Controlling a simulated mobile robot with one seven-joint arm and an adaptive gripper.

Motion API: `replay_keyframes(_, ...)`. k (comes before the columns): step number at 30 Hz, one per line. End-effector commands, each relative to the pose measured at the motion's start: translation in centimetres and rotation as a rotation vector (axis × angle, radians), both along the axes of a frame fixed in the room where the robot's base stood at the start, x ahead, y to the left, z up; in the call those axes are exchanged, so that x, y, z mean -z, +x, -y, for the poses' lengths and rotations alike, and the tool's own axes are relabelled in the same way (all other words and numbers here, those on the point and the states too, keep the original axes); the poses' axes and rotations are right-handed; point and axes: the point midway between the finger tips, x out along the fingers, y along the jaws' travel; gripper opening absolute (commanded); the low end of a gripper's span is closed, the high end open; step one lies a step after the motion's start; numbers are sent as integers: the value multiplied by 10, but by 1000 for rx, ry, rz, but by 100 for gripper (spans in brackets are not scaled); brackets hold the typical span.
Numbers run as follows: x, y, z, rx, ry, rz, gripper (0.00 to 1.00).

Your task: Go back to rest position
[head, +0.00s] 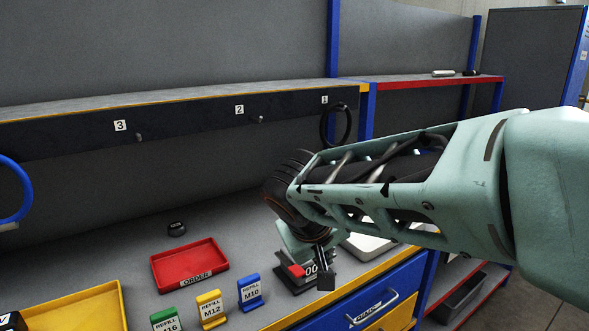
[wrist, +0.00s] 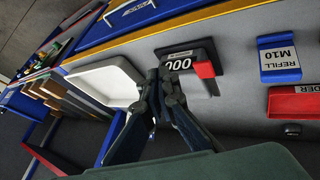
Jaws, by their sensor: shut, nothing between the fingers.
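My gripper (head: 325,281) hangs low over the right part of the bench in the head view, in front of a black display unit (head: 296,277) reading 000 with a red part. In the wrist view my gripper (wrist: 158,78) has its fingers together with nothing between them. The display unit (wrist: 181,60) is just beyond the fingertips there. A white tray (wrist: 98,80) is beside them on the left. I cannot tell whether the fingers touch either one. My arm hides part of the bench and the white tray (head: 366,247) in the head view.
A red ORDER tray (head: 190,266), refill stands M10 (head: 250,291), M12 (head: 210,309) and M16 (head: 165,320), and a small black piece (head: 177,229) are on the bench. A black ring (head: 336,125) hangs at hook 1 under the shelf (head: 200,98). Hooks 2 and 3 are bare.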

Motion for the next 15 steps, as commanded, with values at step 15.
replay_keyframes(15, 8, -142, 83, 256, 327, -75, 0)
